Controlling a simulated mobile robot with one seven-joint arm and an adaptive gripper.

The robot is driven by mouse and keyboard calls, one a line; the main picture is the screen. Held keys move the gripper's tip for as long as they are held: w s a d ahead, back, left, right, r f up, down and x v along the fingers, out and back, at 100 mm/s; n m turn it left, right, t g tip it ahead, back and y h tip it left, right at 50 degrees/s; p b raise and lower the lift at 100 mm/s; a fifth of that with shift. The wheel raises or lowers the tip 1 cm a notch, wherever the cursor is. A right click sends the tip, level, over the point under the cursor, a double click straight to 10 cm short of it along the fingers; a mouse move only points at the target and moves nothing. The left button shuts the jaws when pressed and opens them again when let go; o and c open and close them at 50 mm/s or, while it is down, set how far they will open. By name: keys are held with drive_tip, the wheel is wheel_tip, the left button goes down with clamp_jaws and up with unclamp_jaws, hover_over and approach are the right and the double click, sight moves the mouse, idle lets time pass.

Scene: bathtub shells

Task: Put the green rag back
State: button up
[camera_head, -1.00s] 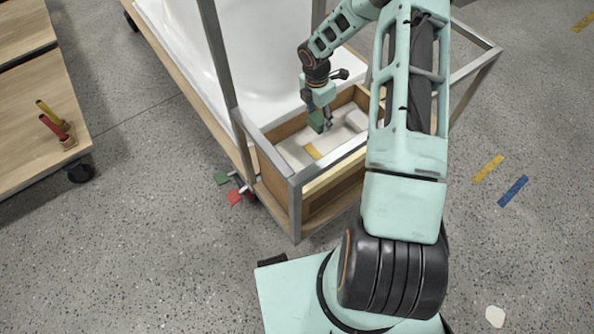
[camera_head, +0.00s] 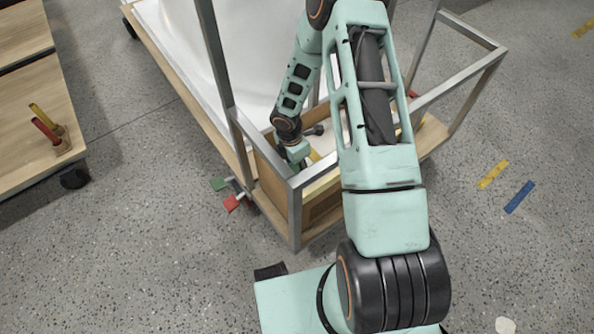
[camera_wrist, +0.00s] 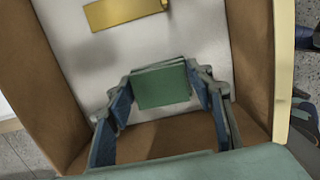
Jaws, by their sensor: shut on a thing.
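The green rag (camera_wrist: 162,86) is a small folded green piece between the fingers of my gripper (camera_wrist: 163,80) in the wrist view. The blue inner pads press on its left and right sides. The gripper is inside a wooden box (camera_wrist: 255,70) with a white floor, close to one brown wall. In the head view my gripper (camera_head: 302,163) is low in the box's near left corner, and the rag is hidden there. I cannot tell whether the rag touches the box floor. A yellow rag (camera_wrist: 122,12) lies flat on that floor, apart from the green one.
A grey metal frame (camera_head: 296,215) surrounds the box, beside a white tub shell (camera_head: 260,60). Red and green-ended tools (camera_head: 232,203) stick out at its lower left. A wooden cart (camera_head: 20,150) with red and yellow handles (camera_head: 47,130) stands left.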

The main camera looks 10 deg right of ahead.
drive_tip(key=shift+f, duration=0.35)
drive_tip(key=shift+f, duration=0.25)
drive_tip(key=o, duration=1)
drive_tip(key=shift+r, duration=0.1)
drive_tip(key=r+p, duration=0.1)
drive_tip(key=r, duration=0.3)
drive_tip(key=a+r+p, duration=0.1)
drive_tip(key=r+p, duration=0.1)
drive_tip(key=r, duration=0.2)
drive_tip(key=r+p, duration=0.1)
drive_tip(key=r, duration=0.3)
drive_tip(key=shift+s+a+r, duration=0.15)
drive_tip(key=shift+s, duration=0.1)
